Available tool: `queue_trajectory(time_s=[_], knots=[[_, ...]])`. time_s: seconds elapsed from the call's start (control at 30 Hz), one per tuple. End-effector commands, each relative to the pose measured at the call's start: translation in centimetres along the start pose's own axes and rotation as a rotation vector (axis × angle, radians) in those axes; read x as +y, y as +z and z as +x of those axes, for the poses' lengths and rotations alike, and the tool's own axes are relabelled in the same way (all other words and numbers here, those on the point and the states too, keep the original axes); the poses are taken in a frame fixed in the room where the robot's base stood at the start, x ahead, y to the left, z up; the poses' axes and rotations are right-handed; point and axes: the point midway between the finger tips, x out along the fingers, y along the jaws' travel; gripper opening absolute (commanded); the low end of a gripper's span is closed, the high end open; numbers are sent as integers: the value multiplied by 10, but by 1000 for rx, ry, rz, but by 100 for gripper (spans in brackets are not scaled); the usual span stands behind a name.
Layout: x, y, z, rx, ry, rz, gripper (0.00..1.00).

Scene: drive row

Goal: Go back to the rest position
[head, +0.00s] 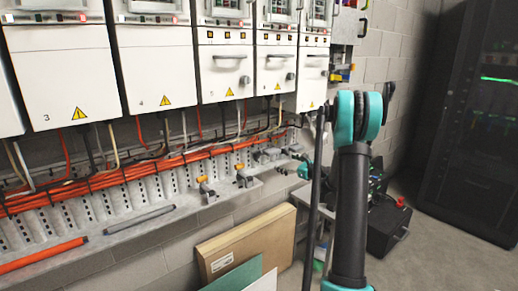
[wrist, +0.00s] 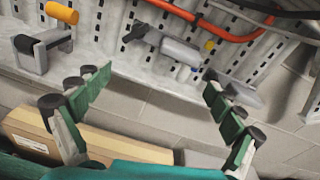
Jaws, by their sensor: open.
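My gripper (wrist: 156,94) is open and empty in the wrist view, its two green-padded fingers spread wide. Between and beyond the fingertips is the perforated metal tray, with a grey clamp-like fitting (wrist: 180,52) on it. Another fitting with an orange handle (wrist: 62,13) is at the upper left of that view. In the head view, my arm rises at the right of centre, and a small teal part of the gripper (head: 305,168) shows near the far end of the tray. The fingers are too small there to make out.
White numbered drive cabinets (head: 165,60) line the wall above orange cables (head: 120,178). A cardboard box (head: 245,245) and green panel (head: 235,278) lean below the tray. A black case (head: 390,228) and dark rack (head: 465,120) stand right. Some floor between them is clear.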

Motion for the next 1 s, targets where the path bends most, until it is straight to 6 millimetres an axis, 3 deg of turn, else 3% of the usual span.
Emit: queue_trajectory(time_s=[0.1,0.27,0.47,0.7,1.0], knots=[[48,11,-11,96,76,-219,94],[111,14,-38,222,204,-545,94],[181,6,-88,350,400,-942,94],[250,-18,-168,461,689,-1399,94],[306,-60,-284,531,1125,-1904,94]])
